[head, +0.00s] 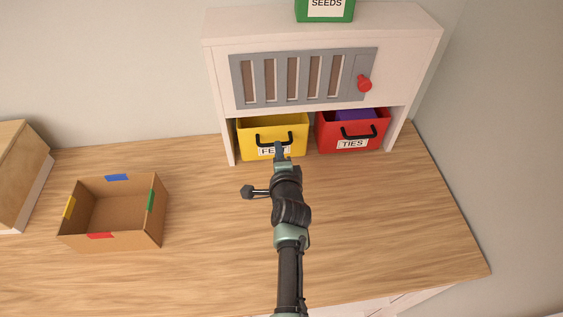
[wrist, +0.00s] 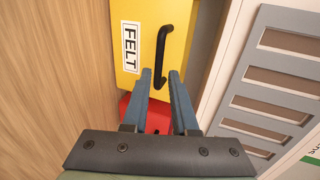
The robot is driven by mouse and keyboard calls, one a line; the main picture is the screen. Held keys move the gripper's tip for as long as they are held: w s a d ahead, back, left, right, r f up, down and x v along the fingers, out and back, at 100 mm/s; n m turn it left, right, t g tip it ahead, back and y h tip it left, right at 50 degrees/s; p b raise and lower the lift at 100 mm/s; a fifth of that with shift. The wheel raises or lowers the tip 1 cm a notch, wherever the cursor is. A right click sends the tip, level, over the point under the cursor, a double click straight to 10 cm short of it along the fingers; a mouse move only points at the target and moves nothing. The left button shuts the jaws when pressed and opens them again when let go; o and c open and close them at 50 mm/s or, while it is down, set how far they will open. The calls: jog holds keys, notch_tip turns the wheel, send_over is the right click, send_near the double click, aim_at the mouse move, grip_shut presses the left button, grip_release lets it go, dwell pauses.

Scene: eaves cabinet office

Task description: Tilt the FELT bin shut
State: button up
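The yellow FELT bin (head: 290,131) sits in the left bay under the white cabinet, tipped outward with its top open. Its front carries a black handle (head: 262,141) and a label partly hidden by my gripper (head: 280,148). In the wrist view, the yellow front (wrist: 145,12), FELT label (wrist: 130,55) and black handle (wrist: 164,32) are clear. My gripper (wrist: 162,76) is open, its two blue-grey fingers apart at the bin front. The near end of the handle shows between the fingertips; I cannot tell whether they touch it.
The red TIES bin (head: 375,130) is close on the right, also tipped out, with something purple inside. Above are a grey slatted panel (head: 285,78) with a red knob (head: 365,83) and a green SEEDS box (head: 325,12). An open cardboard box (head: 128,231) stands left; the wooden top between is clear.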

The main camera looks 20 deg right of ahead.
jog(key=p+v, duration=0.1)
jog(key=v, duration=0.6)
jog(key=shift+s, duration=0.2)
jog(key=w+a+r+n+t, duration=0.1)
jog(key=a+r+n+t, duration=0.15)
jog(key=r, duration=0.85)
jog(key=w+a+r+n+t+y+b, duration=0.15)
jog(key=a+r+n, duration=0.25)
jog(key=r, duration=0.8)
jog(key=w+a+r+n+t+h, duration=0.1)
jog(key=a+r+n+t, duration=0.25)
jog(key=r, duration=0.75)
jog(key=s+a+r+n+t+y, duration=0.1)
jog(key=s+a+r+n+t, duration=0.1)
jog(key=s+r, duration=0.4)
jog(key=s+a+r+n+t+y, duration=0.1)
jog(key=s+r+n, duration=0.4)
jog(key=r, duration=0.5)
jog(key=s+a+r+n+t+y, duration=0.1)
jog(key=s+a+r+n+t, duration=0.2)
jog(key=s+r, duration=0.4)
jog(key=shift+a+r+n+b, duration=0.45)
jog(key=shift+a+r+n, duration=0.15)
jog(key=shift+a, duration=0.2)
